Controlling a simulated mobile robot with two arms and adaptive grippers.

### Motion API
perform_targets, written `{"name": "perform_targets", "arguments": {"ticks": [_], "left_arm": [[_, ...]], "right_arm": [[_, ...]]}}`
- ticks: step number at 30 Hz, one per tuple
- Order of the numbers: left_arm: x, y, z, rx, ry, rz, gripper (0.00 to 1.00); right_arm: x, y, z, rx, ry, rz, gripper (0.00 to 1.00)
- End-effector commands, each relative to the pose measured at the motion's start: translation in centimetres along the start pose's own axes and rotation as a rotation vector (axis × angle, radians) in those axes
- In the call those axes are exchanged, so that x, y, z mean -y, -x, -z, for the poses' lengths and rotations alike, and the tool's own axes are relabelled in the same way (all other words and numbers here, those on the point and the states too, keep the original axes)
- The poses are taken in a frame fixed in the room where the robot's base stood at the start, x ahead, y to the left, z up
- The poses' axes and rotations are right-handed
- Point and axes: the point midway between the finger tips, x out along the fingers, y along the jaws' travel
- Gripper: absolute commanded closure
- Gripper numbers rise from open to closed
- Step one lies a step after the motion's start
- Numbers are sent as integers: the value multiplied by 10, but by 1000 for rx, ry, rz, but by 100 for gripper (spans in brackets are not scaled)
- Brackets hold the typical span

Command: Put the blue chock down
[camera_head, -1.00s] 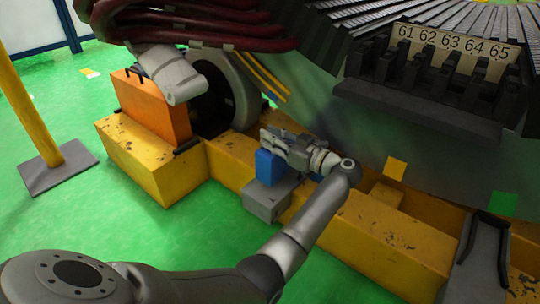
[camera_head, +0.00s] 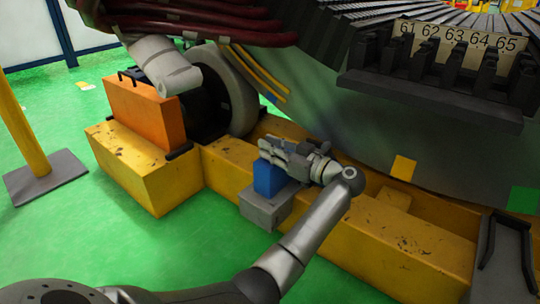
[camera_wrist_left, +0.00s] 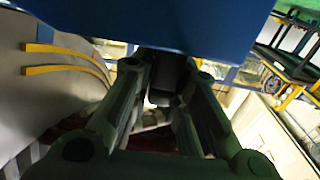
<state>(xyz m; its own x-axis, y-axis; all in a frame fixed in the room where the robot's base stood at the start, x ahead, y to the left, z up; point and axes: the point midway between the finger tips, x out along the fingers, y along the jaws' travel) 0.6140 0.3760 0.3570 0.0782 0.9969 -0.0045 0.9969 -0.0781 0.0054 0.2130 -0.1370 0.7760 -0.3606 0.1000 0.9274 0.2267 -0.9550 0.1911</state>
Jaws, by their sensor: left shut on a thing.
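The blue chock (camera_head: 268,178) stands upright at the grey block (camera_head: 264,212) beside the yellow base beam. Its lower end meets the block's top in the picture; I cannot tell whether it rests there or hangs just above. My left gripper (camera_head: 272,150) is shut on the chock at its upper part, with the arm coming from the front. In the left wrist view the chock (camera_wrist_left: 180,22) fills the top edge, and the gripper's fingers (camera_wrist_left: 160,90) reach towards it. Their contact with the chock is hidden there. My right gripper is not in view.
The large stator (camera_head: 370,130) curves close behind the gripper. An orange case (camera_head: 145,112) stands on the yellow beam (camera_head: 150,165) at left. A grey bracket (camera_head: 505,255) is at right. A yellow post (camera_head: 25,130) stands at far left. Green floor in front is clear.

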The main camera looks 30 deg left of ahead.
Motion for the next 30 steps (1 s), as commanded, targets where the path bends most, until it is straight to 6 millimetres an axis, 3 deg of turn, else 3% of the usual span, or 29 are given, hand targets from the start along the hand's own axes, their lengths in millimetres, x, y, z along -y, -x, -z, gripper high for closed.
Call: {"name": "perform_targets", "arguments": {"ticks": [9,10,15,26,30], "left_arm": [[0,0,2,-3,3,0,100],[0,0,-1,0,-1,1,83],[0,0,-1,0,0,1,63],[0,0,0,-1,2,0,63],[0,14,5,2,-4,-1,63]], "right_arm": [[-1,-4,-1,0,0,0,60],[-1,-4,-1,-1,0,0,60],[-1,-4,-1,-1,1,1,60],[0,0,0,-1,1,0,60],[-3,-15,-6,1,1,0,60]]}}
